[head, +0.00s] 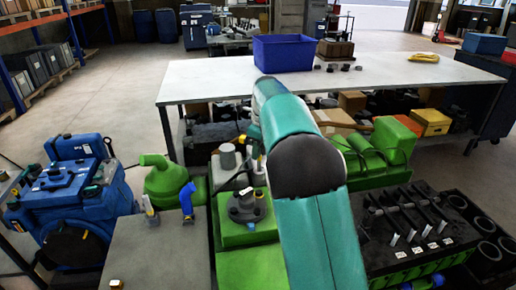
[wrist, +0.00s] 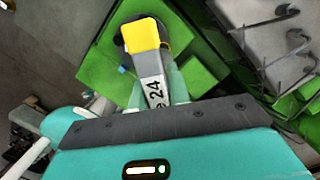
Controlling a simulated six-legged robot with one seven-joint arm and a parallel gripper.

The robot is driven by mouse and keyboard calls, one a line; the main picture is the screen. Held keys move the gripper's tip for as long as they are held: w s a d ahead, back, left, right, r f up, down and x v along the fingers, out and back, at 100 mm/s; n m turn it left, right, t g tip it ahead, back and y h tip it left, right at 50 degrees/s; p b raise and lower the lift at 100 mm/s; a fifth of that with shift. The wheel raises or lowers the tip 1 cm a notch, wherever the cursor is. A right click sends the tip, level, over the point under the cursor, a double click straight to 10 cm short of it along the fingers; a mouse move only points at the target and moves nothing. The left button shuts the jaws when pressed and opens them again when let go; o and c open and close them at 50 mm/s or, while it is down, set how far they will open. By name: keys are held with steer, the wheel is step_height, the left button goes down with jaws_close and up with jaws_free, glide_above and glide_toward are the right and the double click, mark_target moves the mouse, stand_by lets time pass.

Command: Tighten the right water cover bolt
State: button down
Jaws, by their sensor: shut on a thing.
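In the wrist view, my gripper (wrist: 155,97) is shut on a grey wrench (wrist: 151,70) marked 24 with a yellow end (wrist: 141,35). The wrench points away from the jaws over a green engine part (wrist: 110,60). A dark round thing shows partly from under the yellow end; I cannot tell whether it is the right water cover bolt or whether the wrench touches it. In the head view, my teal arm hides much of the green engine (head: 245,235), and the jaws are largely hidden behind it.
A white-topped table (head: 210,85) with a blue bin (head: 284,53) stands behind the engine. A black tool rack (head: 400,225) is at the right, a grey bench (head: 150,250) at the left front. Blue machinery (head: 75,190) stands farther left. Open floor lies at the far left.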

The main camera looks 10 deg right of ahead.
mark_target(258, 171)
steer(key=n, duration=0.4)
steer(key=shift+f+g, duration=0.25)
steer(key=shift+g, duration=0.05)
steer(key=n, duration=0.5)
steer(key=shift+s+f+g, duration=0.1)
steer(key=shift+f+g, duration=0.2)
steer(key=shift+f, duration=0.05)
steer(key=n, duration=0.4)
steer(key=shift+f+g, duration=0.3)
steer(key=n, duration=0.5)
steer(key=shift+s+f+g, duration=0.15)
steer(key=shift+f+g, duration=0.15)
steer(key=shift+f, duration=0.05)
steer(key=shift+f+n, duration=0.3)
steer(key=shift+n, duration=0.4)
steer(key=shift+f, duration=1.3)
steer(key=shift+f, duration=0.1)
